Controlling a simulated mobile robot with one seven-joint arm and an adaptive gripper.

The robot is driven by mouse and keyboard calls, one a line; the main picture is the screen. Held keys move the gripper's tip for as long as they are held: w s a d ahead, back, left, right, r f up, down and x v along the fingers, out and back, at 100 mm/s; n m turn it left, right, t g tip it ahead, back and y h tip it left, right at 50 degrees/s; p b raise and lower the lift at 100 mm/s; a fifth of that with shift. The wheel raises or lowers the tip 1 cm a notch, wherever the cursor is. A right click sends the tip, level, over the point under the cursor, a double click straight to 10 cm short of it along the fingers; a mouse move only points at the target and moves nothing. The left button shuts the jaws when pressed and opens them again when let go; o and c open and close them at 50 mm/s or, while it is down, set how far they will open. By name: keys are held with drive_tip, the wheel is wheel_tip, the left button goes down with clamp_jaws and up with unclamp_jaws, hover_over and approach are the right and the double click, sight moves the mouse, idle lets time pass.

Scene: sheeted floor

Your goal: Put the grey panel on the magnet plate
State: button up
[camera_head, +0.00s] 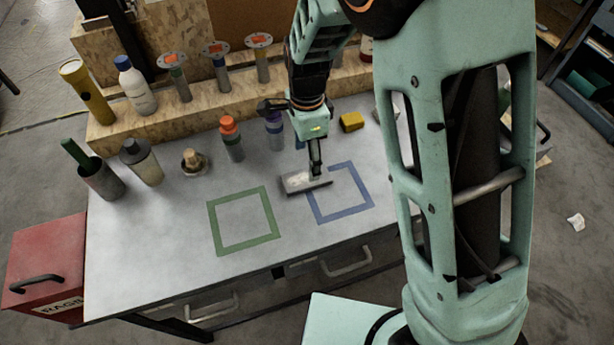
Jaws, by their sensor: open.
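A flat grey piece (300,183), which looks like the grey panel, lies on or just above the grey table, between the green and blue outlined squares. My gripper (316,172) points down at the right part of this piece. Its jaws are open, though the fingers are small and seen from the side. I cannot tell whether they touch the piece. I cannot make out for certain which thing is the magnet plate. My arm hides part of the table's right side.
A green outlined square (243,221) and a blue one (340,192) mark the table (150,250). Bottles and cups stand at its back left, with a yellow block (352,122) at the back. A wooden ledge (118,131) carries more bottles and round-topped stands. The front left is clear.

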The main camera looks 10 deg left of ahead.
sight(306, 177)
drive_tip(key=shift+s+f+p, duration=0.15)
drive_tip(key=shift+s+f, duration=0.1)
drive_tip(key=shift+f, duration=1.25)
drive_tip(key=shift+s+f+p, duration=0.15)
drive_tip(key=shift+s+f, duration=0.05)
drive_tip(key=shift+f, duration=1.25)
drive_tip(key=shift+c, duration=0.7)
drive_tip(key=c, duration=1.3)
drive_tip(key=shift+c, duration=0.8)
drive_tip(key=shift+r, duration=0.15)
